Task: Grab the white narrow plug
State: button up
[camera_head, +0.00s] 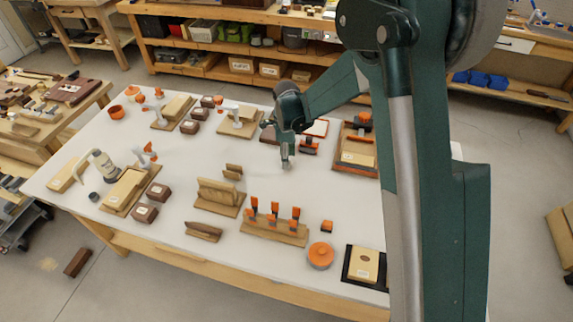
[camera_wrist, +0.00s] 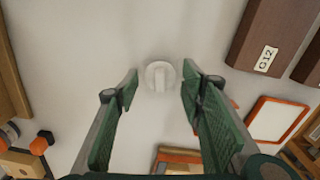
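The white narrow plug (camera_wrist: 160,76) stands on the pale table top in the wrist view, a round white base with a narrow raised ridge. It lies just beyond and between the two green fingertips of my gripper (camera_wrist: 160,82). The fingers are spread wide apart and neither touches the plug, with bare table showing between them. In the head view my gripper (camera_head: 286,161) points down over the middle of the table. I cannot make out the plug in that view.
A dark brown block labelled G12 (camera_wrist: 268,38) and an orange-framed white tray (camera_wrist: 275,119) lie to the right in the wrist view. A wooden board (camera_wrist: 11,92) is at left. In the head view, a rack with orange-handled pieces (camera_head: 274,229) stands in front.

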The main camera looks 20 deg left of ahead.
jog(key=shift+f, duration=0.9)
jog(key=c, duration=0.6)
